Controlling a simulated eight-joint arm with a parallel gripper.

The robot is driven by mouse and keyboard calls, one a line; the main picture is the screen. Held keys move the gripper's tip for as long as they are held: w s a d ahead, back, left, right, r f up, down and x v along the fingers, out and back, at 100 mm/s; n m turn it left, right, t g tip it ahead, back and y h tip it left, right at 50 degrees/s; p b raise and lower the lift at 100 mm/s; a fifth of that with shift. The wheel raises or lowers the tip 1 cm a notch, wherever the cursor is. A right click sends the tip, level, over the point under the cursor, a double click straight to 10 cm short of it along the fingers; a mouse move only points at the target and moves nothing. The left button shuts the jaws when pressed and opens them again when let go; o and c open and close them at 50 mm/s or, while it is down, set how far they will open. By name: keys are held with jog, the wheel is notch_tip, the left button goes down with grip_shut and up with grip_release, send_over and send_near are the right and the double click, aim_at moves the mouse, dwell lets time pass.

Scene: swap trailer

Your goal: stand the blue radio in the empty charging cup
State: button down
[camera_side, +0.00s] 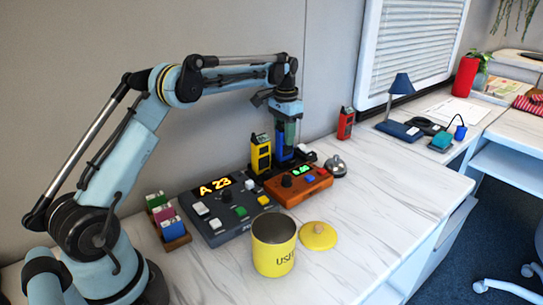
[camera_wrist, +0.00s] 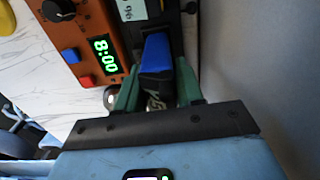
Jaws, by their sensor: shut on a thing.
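The blue radio (camera_side: 280,146) is upright below my gripper (camera_side: 289,132), over the black charging base. In the wrist view the blue radio (camera_wrist: 157,52) shows between the green fingers of my gripper (camera_wrist: 158,82), which are shut on it. The black charging base (camera_side: 257,178) lies behind the consoles. A yellow radio (camera_side: 260,155) stands at its left part. The radio's lower end is close to the base; I cannot tell whether it is inside the empty cup, which is hidden behind the radio and the orange console.
A grey console (camera_side: 232,233) and an orange console (camera_side: 299,193) stand in front of the base. A silver bell (camera_side: 336,168) and a red radio (camera_side: 345,122) are to the right. A yellow tin (camera_side: 273,255), its lid (camera_side: 318,236) and a block tray (camera_side: 172,231) lie nearer.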

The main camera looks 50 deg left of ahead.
jog(key=shift+f, duration=0.55)
jog(key=c, duration=1)
grip_release()
jog(key=shift+r, duration=5.5)
